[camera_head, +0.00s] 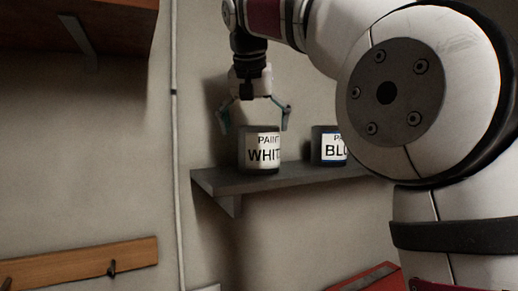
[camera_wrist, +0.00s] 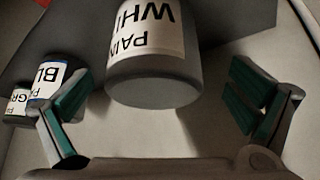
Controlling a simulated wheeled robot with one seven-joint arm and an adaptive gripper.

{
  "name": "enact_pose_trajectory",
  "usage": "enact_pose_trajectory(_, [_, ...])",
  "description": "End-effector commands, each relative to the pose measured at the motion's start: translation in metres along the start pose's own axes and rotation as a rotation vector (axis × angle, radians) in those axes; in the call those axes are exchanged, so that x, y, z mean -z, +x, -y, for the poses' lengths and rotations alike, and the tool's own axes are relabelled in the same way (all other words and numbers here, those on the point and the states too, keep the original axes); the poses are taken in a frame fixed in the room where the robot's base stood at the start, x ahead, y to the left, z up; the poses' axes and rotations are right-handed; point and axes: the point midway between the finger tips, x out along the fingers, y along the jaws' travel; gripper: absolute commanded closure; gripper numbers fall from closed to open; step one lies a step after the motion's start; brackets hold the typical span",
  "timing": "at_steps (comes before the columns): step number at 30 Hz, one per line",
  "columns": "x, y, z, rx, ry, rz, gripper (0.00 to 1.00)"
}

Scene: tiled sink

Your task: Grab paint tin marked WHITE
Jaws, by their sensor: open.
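The paint tin marked WHITE (camera_head: 262,151) is a grey tin with a white label, upright near the left end of a grey wall shelf. My gripper (camera_head: 253,120) points down from above the tin. Its fingers are open, one on either side of the tin's upper part in the head view. My gripper also shows in the wrist view (camera_wrist: 165,110), with a gap between each finger and the tin.
A paint tin marked BLU (camera_head: 331,147) stands to the right on the shelf (camera_head: 285,178), partly hidden by my arm. A third tin marked GR (camera_wrist: 17,106) shows beyond it in the wrist view. A vertical pipe (camera_head: 175,130) runs left of the shelf.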

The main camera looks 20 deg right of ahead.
Motion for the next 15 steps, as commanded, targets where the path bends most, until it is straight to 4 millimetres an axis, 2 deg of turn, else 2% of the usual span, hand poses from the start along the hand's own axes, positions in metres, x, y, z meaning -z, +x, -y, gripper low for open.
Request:
enact_pose_trajectory(5, [0.0, 0.013, -0.004, -0.002, 0.001, 0.003, 0.0])
enact_pose_trajectory(12, [0.002, 0.045, -0.007, 0.0, 0.0, 0.002, 0.0])
enact_pose_trajectory(15, [0.002, 0.052, -0.006, 0.0, 0.0, 0.002, 0.0])
